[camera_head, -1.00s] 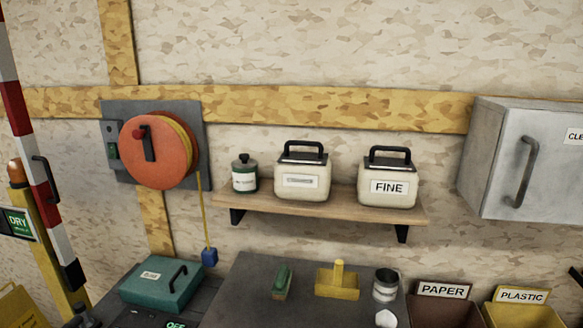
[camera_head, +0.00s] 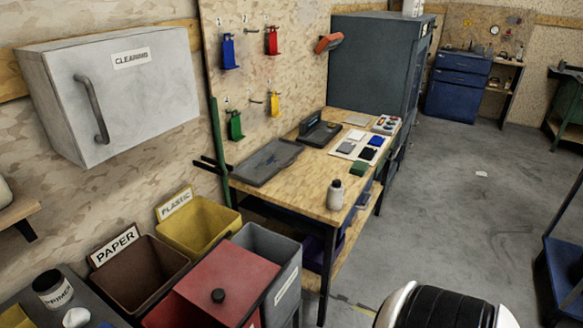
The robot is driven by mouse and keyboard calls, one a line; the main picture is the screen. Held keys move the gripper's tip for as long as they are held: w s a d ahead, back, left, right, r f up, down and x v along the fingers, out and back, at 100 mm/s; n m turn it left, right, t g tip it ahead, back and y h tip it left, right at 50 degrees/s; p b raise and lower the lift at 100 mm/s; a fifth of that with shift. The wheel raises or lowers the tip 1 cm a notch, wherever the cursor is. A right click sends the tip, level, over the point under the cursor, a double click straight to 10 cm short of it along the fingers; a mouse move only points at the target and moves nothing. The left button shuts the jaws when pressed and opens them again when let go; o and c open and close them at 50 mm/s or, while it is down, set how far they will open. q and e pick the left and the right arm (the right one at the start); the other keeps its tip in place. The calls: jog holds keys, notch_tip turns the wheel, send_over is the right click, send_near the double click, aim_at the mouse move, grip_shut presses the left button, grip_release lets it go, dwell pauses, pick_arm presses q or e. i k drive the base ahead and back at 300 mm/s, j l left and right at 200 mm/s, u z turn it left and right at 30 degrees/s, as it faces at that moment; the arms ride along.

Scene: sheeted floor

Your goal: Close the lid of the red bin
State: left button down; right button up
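The red bin (camera_head: 164,315) stands at the bottom of the view, in front of the brown and yellow bins. Its red lid (camera_head: 232,272) shows as a flat panel with a round black knob (camera_head: 218,295). The bin's lower part is cut off by the frame edge. Neither of my grippers is in view.
Beside the red bin are a brown PAPER bin (camera_head: 128,287), a yellow PLASTIC bin (camera_head: 212,216) and a grey bin (camera_head: 291,262). A wooden workbench (camera_head: 285,191) stands behind them. A CLEANING cabinet (camera_head: 150,100) hangs above. Grey floor on the right is largely open.

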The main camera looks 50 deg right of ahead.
aim_at(227, 283)
jog(key=z, duration=1.1)
